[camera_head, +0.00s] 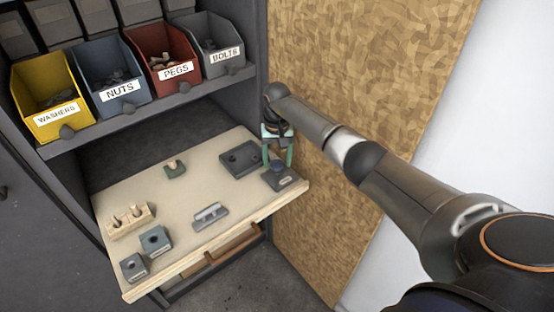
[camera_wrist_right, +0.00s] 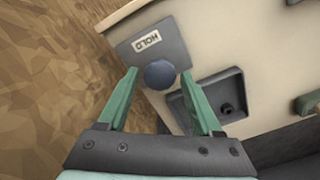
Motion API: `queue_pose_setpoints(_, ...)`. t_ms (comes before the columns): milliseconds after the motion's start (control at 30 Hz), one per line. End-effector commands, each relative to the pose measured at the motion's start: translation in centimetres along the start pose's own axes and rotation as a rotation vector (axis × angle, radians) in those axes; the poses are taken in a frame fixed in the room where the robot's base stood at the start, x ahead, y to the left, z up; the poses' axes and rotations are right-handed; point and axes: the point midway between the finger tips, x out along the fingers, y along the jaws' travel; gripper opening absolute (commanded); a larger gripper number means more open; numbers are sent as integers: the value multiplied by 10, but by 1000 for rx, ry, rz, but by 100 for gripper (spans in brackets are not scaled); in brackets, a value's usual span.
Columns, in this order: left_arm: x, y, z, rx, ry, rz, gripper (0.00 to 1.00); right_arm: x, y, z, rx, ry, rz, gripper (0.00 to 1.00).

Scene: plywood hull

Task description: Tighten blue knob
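The blue knob (camera_wrist_right: 160,74) is round and dark blue. It sits on a grey block (camera_wrist_right: 176,41) with a white label reading HOLD. In the head view the knob (camera_head: 280,164) shows on its block at the right corner of the wooden board. My right gripper (camera_wrist_right: 161,71) is open, with one green finger on each side of the knob. A gap shows between each finger and the knob. In the head view the right gripper (camera_head: 278,158) points down above the block. My left gripper is not in view.
A grey square tray (camera_head: 240,159) lies beside the knob block. The board (camera_head: 190,190) also holds a small green block (camera_head: 174,169), a grey bracket (camera_head: 210,216), a wooden peg holder (camera_head: 131,220) and two grey blocks (camera_head: 155,240). Labelled bins stand on a shelf above. A plywood wall (camera_head: 350,60) rises close at right.

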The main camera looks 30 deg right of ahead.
Motion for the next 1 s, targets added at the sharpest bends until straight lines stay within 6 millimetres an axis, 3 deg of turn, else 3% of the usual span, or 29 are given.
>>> queue_pose_setpoints(67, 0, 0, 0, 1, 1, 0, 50, 0, 0, 0, 0, 0, 0, 56)
queue_pose_setpoints(567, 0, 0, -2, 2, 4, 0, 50, 0, 0, 0, 0, 1, 0, 0)
queue_pose_setpoints(1000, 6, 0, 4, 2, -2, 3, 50, 1, 1, -1, 69, 3, 1, 0)
